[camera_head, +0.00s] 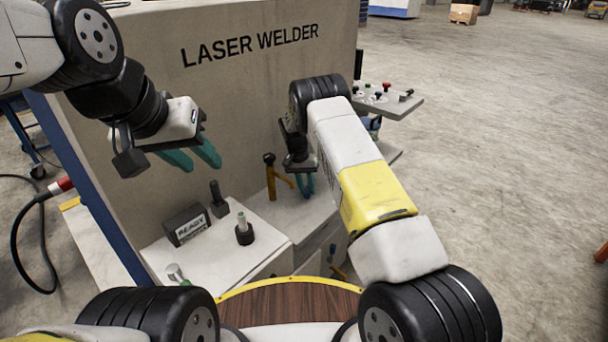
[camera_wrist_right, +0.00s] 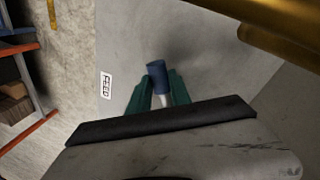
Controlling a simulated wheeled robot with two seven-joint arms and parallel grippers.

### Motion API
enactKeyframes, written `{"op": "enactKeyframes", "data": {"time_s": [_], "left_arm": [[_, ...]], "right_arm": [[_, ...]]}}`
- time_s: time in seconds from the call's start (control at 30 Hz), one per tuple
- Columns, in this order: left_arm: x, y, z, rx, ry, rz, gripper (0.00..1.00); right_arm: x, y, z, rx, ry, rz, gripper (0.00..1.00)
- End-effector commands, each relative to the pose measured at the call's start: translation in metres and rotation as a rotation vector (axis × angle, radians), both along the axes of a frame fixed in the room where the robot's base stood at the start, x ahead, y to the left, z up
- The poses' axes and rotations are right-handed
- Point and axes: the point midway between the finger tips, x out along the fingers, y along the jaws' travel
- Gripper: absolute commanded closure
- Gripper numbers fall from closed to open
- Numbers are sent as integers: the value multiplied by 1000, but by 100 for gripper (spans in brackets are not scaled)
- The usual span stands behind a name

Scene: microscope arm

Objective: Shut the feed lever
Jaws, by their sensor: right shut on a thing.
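The feed lever (camera_wrist_right: 156,78) has a blue cylindrical grip on a pale stem and stands beside a FEED label (camera_wrist_right: 106,85) on a grey panel in the right wrist view. My right gripper (camera_wrist_right: 159,97) is shut on the lever, one green finger on each side, with the blue top showing above the fingertips. In the head view my right gripper (camera_head: 306,186) is low against the laser welder (camera_head: 255,90), and the lever cannot be made out there. My left gripper (camera_head: 203,166) is open and empty, raised in front of the welder's face.
A yellow post (camera_head: 271,180) with a black knob stands just left of my right gripper. A READY box (camera_head: 187,225) and two small upright parts sit on the pale ledge (camera_head: 222,262). A control shelf (camera_head: 390,101) juts out behind my right arm.

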Motion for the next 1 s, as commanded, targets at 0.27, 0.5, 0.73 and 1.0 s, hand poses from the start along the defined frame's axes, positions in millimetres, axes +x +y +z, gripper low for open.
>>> {"op": "enactKeyframes", "data": {"time_s": [0.27,0.5,0.73,1.0], "left_arm": [[0,0,0,0,0,0,64],[0,0,0,0,0,0,64],[0,0,0,0,0,0,64],[0,0,0,0,0,0,64]], "right_arm": [[1,2,0,4,-2,-1,54],[0,1,0,2,-1,0,54],[2,5,20,3,-5,1,54],[5,14,64,3,-4,1,54]]}}
